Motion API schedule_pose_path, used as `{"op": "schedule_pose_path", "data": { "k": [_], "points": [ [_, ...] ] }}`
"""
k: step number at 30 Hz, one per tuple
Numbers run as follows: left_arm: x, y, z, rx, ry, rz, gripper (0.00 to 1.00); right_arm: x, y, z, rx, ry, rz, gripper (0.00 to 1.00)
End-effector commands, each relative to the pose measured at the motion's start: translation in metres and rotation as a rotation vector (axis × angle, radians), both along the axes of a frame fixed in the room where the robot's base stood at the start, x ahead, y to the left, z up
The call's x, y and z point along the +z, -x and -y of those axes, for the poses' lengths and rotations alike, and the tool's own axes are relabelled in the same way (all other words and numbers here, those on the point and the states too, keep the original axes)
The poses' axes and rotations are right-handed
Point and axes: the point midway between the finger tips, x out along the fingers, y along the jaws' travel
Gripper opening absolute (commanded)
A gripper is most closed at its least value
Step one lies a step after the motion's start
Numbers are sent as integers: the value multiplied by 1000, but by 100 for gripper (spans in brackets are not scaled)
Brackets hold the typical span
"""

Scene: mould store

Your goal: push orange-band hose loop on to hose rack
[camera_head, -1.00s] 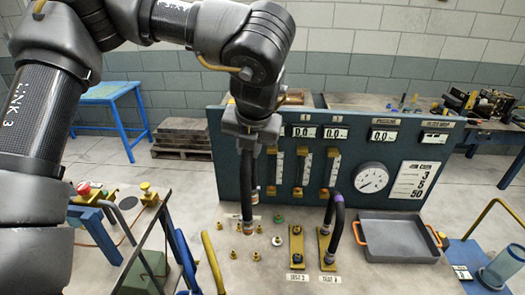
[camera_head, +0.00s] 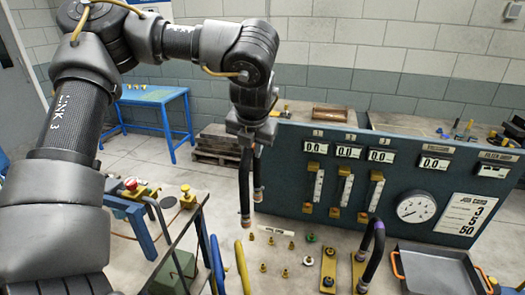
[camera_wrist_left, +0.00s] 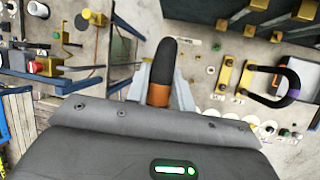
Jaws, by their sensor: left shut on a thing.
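A black hose loop (camera_head: 244,190) hangs from my left gripper (camera_head: 253,140), its two ends pointing down. Its lower end is near the left edge of the bench. In the left wrist view the gripper (camera_wrist_left: 160,90) is shut on the hose, and the black hose (camera_wrist_left: 165,55) has an orange band (camera_wrist_left: 158,95) between the fingers. I cannot pick out the hose rack with certainty. My right gripper is not in view.
Several brass fittings (camera_head: 263,267) stand on the bench top. A second hose loop (camera_head: 373,255) with a purple band stands at right on a yellow plate. A gauge panel (camera_head: 290,180) rises behind; a grey tray (camera_head: 440,280) lies right. A blue table (camera_head: 155,95) stands at back left.

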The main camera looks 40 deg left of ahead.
Motion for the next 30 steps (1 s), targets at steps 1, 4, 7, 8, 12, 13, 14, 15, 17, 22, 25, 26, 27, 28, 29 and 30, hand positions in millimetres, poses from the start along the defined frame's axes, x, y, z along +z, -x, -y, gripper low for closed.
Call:
{"op": "schedule_pose_path", "data": {
  "k": [1,4,7,8,12,13,14,15,17,22,25,26,27,28,29,30],
  "points": [
    [1,0,-6,4,2,2,0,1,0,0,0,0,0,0],
    [1,-1,-18,5,3,2,0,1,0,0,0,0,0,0],
    [1,-1,-30,4,2,2,0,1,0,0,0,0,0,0],
    [0,-1,-33,3,2,1,0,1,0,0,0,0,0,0],
    [-20,-1,-33,0,0,-1,0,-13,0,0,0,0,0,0],
    [-24,-1,-33,0,0,-1,0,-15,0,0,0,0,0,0],
    [-27,-1,-33,0,0,-1,0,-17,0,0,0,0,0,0],
    [-32,-1,-33,0,0,-1,0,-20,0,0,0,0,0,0],
    [-39,-1,-33,0,0,0,0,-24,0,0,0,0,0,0],
    [-59,-1,-33,1,1,-2,0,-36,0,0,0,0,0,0],
    [-71,-1,-33,1,0,-1,0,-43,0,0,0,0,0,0],
    [-74,-1,-33,0,0,0,0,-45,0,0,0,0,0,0],
    [-79,-1,-33,0,0,-1,0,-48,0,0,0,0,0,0],
    [-83,-1,-33,0,0,-1,0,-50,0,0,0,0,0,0],
    [-86,-1,-33,0,0,-1,0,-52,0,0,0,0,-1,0],
    [-91,-1,-33,0,1,-2,0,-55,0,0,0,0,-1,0]
  ]
}}
